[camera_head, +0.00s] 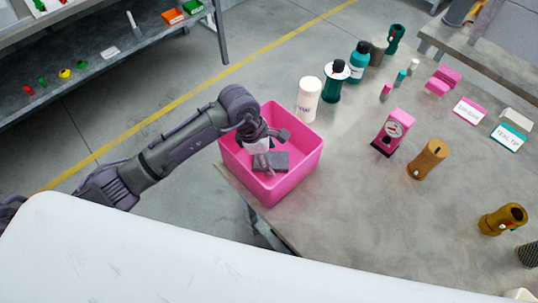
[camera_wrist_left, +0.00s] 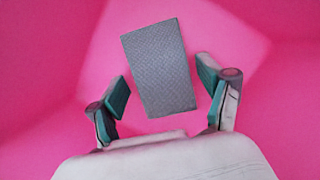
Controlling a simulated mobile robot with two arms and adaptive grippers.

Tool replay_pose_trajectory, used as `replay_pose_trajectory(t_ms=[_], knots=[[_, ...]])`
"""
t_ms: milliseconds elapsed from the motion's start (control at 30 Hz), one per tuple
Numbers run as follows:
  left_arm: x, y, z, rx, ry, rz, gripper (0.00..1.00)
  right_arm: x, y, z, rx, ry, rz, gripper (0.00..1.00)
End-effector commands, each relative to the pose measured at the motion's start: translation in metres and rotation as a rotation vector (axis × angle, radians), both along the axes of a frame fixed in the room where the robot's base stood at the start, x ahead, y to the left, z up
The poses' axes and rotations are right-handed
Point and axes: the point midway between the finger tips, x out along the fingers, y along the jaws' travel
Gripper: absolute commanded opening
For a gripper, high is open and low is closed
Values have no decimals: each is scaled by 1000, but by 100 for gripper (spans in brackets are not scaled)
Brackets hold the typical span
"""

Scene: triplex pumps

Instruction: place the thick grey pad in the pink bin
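The thick grey pad (camera_head: 277,161) is inside the pink bin (camera_head: 296,178), and in the wrist view the pad (camera_wrist_left: 160,65) shows whole against the pink floor. My left gripper (camera_head: 272,149) is over the bin, reaching into its opening above the pad. In the wrist view my left gripper (camera_wrist_left: 162,92) is open, its two fingers spread to either side of the pad's lower half with pink showing between each finger and the pad. My right gripper is not in view.
The bin stands at the left corner of the grey table (camera_head: 350,215). A white cylinder (camera_head: 309,99) stands close behind it. Teal bottles (camera_head: 334,82), a pink gauge (camera_head: 393,132) and a tan cylinder (camera_head: 428,160) stand to the right. The table's front middle is clear.

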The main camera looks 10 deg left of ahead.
Motion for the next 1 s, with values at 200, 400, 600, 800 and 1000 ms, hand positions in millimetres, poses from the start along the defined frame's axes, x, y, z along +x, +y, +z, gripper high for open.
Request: replay_pose_trajectory(t_ms=[200,400,600,800,1000], knots=[[0,0,0,0,0,0,87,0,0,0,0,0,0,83],[0,0,6,0,-1,0,87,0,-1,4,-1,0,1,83],[0,12,36,1,-6,0,87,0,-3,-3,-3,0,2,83],[-3,24,78,1,-5,1,87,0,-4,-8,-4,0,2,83],[-6,32,107,1,-2,0,87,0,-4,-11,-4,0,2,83]])
